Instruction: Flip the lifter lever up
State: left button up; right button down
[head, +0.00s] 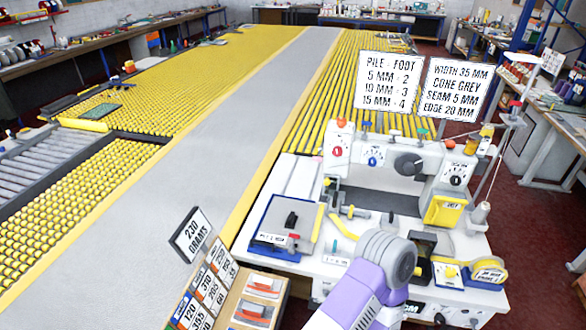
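A white sewing machine (385,160) stands at the right, on a white bench top. A yellow lever-like handle (342,227) sticks out at the lower left of the machine and slants down to the right; I cannot confirm it is the lifter lever. My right arm, purple with a grey rounded end, reaches in from the bottom centre to just in front of the machine. Its fingers cannot be made out, so their opening and any contact are unclear. The arm hides part of the machine's front. My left gripper is not in view.
A blue-edged tray (268,238) lies left of the machine, and a yellow tape roll (487,270) lies at its right. Two sign cards (388,82) stand behind. A thread stand (497,165) rises at the right. A grey strip (170,190) crosses the yellow roller table.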

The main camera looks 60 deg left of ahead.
aim_at(319, 159)
jog(key=u, duration=1.2)
